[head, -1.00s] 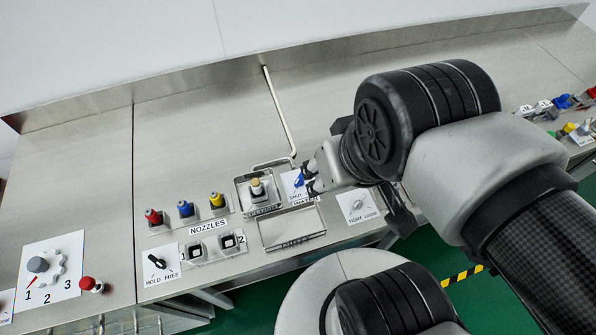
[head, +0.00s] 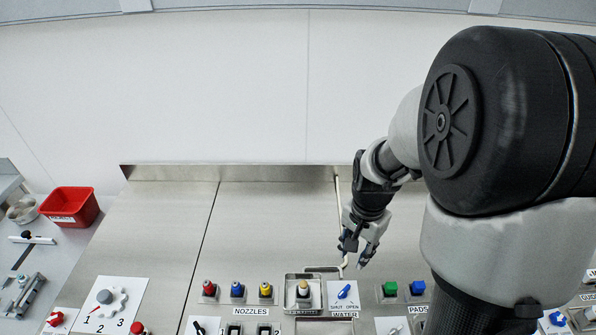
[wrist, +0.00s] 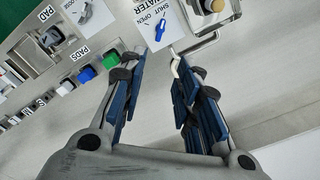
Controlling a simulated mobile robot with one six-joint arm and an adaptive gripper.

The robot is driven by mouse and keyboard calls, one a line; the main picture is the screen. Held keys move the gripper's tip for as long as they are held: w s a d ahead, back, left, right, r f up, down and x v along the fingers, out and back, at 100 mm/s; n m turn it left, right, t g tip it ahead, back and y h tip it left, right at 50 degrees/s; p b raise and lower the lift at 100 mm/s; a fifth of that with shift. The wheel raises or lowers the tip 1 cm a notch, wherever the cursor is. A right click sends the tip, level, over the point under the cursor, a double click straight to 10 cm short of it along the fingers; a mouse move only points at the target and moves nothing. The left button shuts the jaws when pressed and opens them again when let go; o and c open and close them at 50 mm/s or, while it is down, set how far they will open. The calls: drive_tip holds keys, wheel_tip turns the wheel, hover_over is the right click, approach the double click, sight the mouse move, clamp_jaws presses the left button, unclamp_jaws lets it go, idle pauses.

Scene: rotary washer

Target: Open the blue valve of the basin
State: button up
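The blue valve (head: 344,292) is a small blue handle on a white plate marked SHUT, OPEN and WATER. It sits slanted, upper end to the right in the head view; I cannot tell which word it points to.
A bent pale pipe (head: 339,215) runs up the steel counter close to my gripper. Green and blue PADS buttons (head: 390,289) stand right of the valve. Red, blue and yellow nozzles (head: 237,288) stand left of the basin. A red bin (head: 70,206) is far left. The counter behind is clear.

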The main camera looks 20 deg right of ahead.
sight(346, 288)
drive_tip(key=shift+m, duration=0.3)
drive_tip(key=f+b, duration=0.1)
drive_tip(key=f, duration=0.5)
drive_tip(key=f+b, duration=0.2)
drive_tip(key=f, duration=0.4)
drive_tip(key=f+b, duration=0.1)
drive_tip(key=f, duration=0.6)
drive_tip(key=shift+w+d, duration=0.1)
drive_tip(key=shift+w, duration=0.15)
drive_tip(key=shift+c, duration=0.4)
drive_tip(key=shift+r, duration=0.1)
clamp_jaws()
